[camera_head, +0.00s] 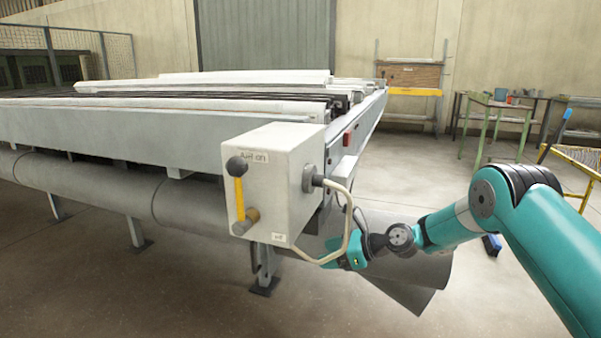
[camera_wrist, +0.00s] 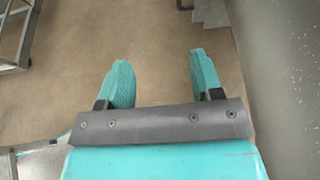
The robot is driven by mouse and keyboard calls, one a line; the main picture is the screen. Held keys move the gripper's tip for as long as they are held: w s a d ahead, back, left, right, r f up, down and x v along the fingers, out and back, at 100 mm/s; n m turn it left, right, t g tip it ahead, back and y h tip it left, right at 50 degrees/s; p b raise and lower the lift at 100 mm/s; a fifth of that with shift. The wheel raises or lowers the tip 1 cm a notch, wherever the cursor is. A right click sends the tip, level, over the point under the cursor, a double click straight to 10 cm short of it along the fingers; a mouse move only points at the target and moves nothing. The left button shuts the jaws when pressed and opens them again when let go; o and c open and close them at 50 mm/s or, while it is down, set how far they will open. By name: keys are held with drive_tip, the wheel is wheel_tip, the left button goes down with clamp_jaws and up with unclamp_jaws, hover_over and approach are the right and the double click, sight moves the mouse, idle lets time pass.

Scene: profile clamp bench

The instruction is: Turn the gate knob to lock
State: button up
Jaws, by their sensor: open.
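A pale grey box (camera_head: 295,150) is fixed to the near corner of the bench. Its front carries an upright yellow lever (camera_head: 239,198) with a dark round knob (camera_head: 237,166) at the top, beside a label that seems to read "Air on". A dark round fitting (camera_head: 309,179) sits on its right side. I cannot tell which part is the gate knob. My gripper (camera_head: 350,258) is low and to the right of the box, near a bent pale tube (camera_head: 348,225); contact is unclear. In the wrist view my gripper (camera_wrist: 163,78) is open and empty above bare floor.
The long bench (camera_head: 100,125) fills the left, with a thick grey roller or pipe (camera_head: 100,185) below its edge. A green table (camera_head: 497,105) and a board on a rack (camera_head: 410,75) stand at the back right. The floor between is mostly clear.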

drive_tip(key=s+d+r+n+h, duration=0.75)
drive_tip(key=s+d+n, duration=0.25)
drive_tip(key=s+n, duration=0.15)
drive_tip(key=s+d+r+n+g+h, duration=0.1)
drive_tip(key=s+d+r+n+h, duration=0.1)
drive_tip(key=s+d+n, duration=0.6)
drive_tip(key=s+d+r+n+g+h, duration=0.1)
drive_tip(key=s+d+n+h, duration=0.2)
drive_tip(key=s, duration=0.8)
drive_tip(key=s+a+r+n+g+y, duration=0.1)
drive_tip(key=s+a+r+n+y, duration=0.1)
drive_tip(key=s+a+r+n, duration=0.25)
drive_tip(key=s+a+r+n+g+y, duration=0.1)
drive_tip(key=s+a+r+y, duration=0.15)
drive_tip(key=s+a, duration=0.4)
wheel_tip(320, 180, up, 20)
drive_tip(key=a+p, duration=0.2)
drive_tip(key=p, duration=1.6)
drive_tip(key=shift+w+a+f+n+g+p, duration=0.15)
drive_tip(key=shift+a+f+n+g+p, duration=0.1)
drive_tip(key=shift+n+g+p, duration=0.1)
